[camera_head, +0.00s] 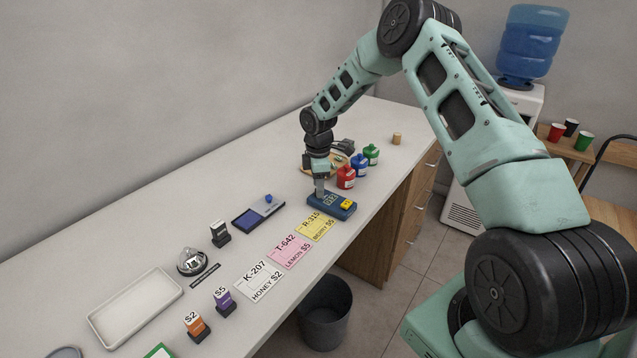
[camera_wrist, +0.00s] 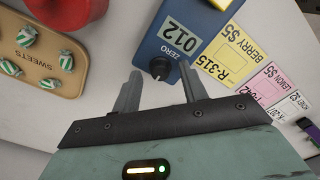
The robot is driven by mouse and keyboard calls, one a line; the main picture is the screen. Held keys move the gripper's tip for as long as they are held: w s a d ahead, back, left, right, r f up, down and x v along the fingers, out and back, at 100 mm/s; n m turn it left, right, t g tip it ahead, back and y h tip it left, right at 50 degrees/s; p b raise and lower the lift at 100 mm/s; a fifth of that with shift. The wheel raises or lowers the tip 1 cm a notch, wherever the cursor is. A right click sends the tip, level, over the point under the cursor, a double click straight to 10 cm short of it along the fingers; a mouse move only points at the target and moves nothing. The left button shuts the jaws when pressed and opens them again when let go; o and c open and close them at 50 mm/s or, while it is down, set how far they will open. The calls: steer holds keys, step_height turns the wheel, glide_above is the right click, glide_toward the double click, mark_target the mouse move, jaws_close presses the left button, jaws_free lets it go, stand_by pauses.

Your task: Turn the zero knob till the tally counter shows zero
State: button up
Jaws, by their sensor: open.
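The tally counter (camera_head: 329,206) is a dark blue box on the counter in the head view, with a yellow part on its right end. In the wrist view the tally counter (camera_wrist: 196,58) shows the digits 012 on a grey window. A black round zero knob (camera_wrist: 160,68) sits on it next to the word ZERO. My gripper (camera_wrist: 160,85) is open, its two grey fingers on either side of the knob and apart from it in the picture. In the head view my gripper (camera_head: 319,188) points down at the counter's left end. I cannot tell the height gap.
A sweets board (camera_wrist: 45,80) and a red bottle (camera_head: 346,178) stand close by, with blue and green bottles beyond. Price cards (camera_head: 289,251) lie along the front edge.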

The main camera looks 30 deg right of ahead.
steer(key=shift+f, duration=0.15)
jaws_close()
steer(key=shift+m, duration=0.4)
